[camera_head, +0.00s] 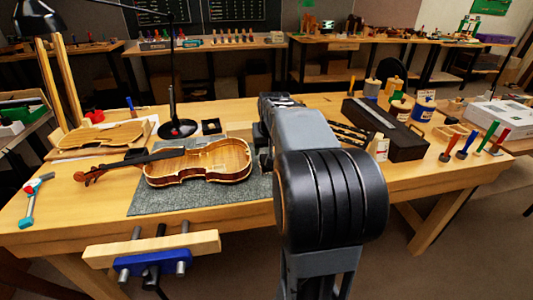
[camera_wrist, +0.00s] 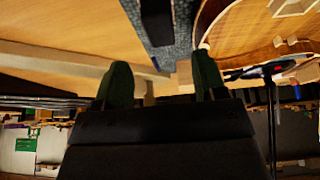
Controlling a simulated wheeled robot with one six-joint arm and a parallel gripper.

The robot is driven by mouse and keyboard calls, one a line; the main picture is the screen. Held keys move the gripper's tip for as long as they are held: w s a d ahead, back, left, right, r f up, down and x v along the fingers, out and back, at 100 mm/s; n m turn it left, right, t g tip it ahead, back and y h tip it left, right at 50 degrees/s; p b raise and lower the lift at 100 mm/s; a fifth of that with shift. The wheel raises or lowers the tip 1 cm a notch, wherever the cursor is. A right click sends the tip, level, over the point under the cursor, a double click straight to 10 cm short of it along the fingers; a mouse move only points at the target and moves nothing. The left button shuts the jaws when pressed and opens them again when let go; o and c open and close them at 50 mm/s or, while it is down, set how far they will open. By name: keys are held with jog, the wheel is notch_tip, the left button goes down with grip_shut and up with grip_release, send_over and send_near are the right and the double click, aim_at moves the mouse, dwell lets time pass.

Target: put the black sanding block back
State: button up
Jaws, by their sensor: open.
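A dark, long block (camera_wrist: 157,20), which looks like the black sanding block, lies on the grey mat (camera_wrist: 183,28) in the wrist view, beside the violin (camera_wrist: 240,40). It runs out of the top of the picture. My gripper (camera_wrist: 161,78) is open, with its two dark green fingers apart and nothing seen between them. The block shows beyond the gap between the fingers; I cannot tell the distance. In the head view my arm hides the gripper and this block. A small black square item (camera_head: 211,126) lies on the bench behind the violin.
The violin also shows in the head view (camera_head: 200,163), on the mat (camera_head: 170,203). A black desk lamp (camera_head: 178,128) stands behind it. A long black box (camera_head: 385,130), cans and upright coloured-handled tools fill the right side. A vice (camera_head: 150,250) juts from the front edge.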

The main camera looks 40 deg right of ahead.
jog(key=s+a+f+n+y, duration=0.1)
jog(key=s+a+f+n, duration=0.1)
jog(key=s+a, duration=0.5)
jog(key=s+a+f+n+g+y, duration=0.1)
jog(key=s+a+f+n, duration=0.2)
jog(key=a, duration=1.1)
jog(key=s+f, duration=0.2)
jog(key=s, duration=0.2)
jog(key=shift+s+a, duration=0.15)
jog(key=shift+a, duration=0.15)
jog(key=shift+p, duration=0.35)
